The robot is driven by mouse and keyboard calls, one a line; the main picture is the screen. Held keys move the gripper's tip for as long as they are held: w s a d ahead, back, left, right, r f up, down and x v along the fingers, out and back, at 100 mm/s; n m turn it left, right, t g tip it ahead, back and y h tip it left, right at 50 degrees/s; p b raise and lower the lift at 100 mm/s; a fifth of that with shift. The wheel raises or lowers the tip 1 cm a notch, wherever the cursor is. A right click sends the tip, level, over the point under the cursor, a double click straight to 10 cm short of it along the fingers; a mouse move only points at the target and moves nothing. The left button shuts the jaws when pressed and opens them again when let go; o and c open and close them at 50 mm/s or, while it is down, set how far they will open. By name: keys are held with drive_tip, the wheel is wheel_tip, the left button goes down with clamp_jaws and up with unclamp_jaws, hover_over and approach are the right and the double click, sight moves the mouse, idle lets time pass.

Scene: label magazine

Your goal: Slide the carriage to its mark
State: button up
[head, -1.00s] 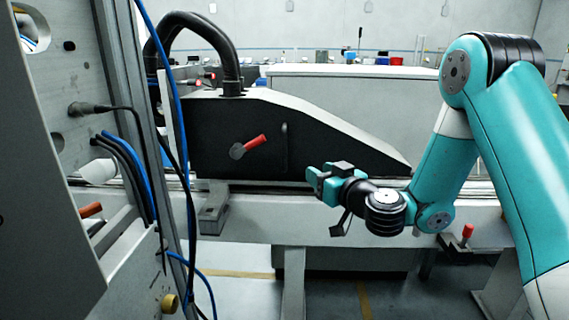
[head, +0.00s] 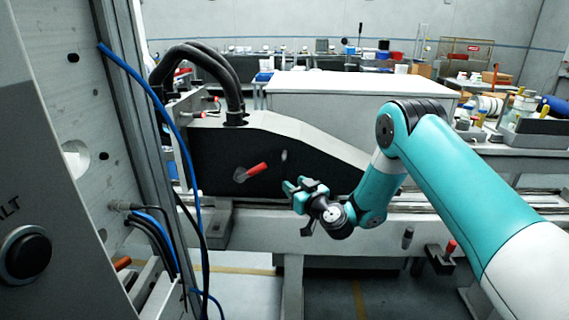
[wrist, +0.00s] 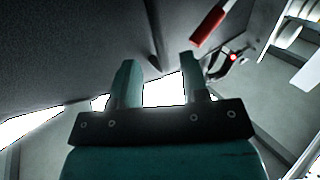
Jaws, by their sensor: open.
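The carriage (head: 225,155) is a black wedge-shaped body with a grey top, on the rail at centre left in the head view. A red-handled lever (head: 257,169) is on its face, and the red grip also shows in the wrist view (wrist: 210,25). A short upright bar handle (head: 284,156) is to the lever's right; its lower part is hidden by my gripper. My gripper (head: 290,194) is open and empty, in front of the carriage face just below the bar. In the wrist view, a thin dark bar (wrist: 153,38) lies beyond and between the fingertips. I cannot identify the mark.
The long grey bench rail (head: 385,228) runs left to right, with a red-knobbed block (head: 450,249) at its right front. A tall panel (head: 70,130) with blue and black cables stands close on the left. Black hoses (head: 195,60) arch from the carriage top.

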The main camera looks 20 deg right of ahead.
sight(285, 177)
drive_tip(key=p+x, duration=0.2)
drive_tip(key=x, duration=0.4)
drive_tip(key=shift+w+p, duration=0.3)
drive_tip(key=shift+p, duration=0.05)
clamp_jaws()
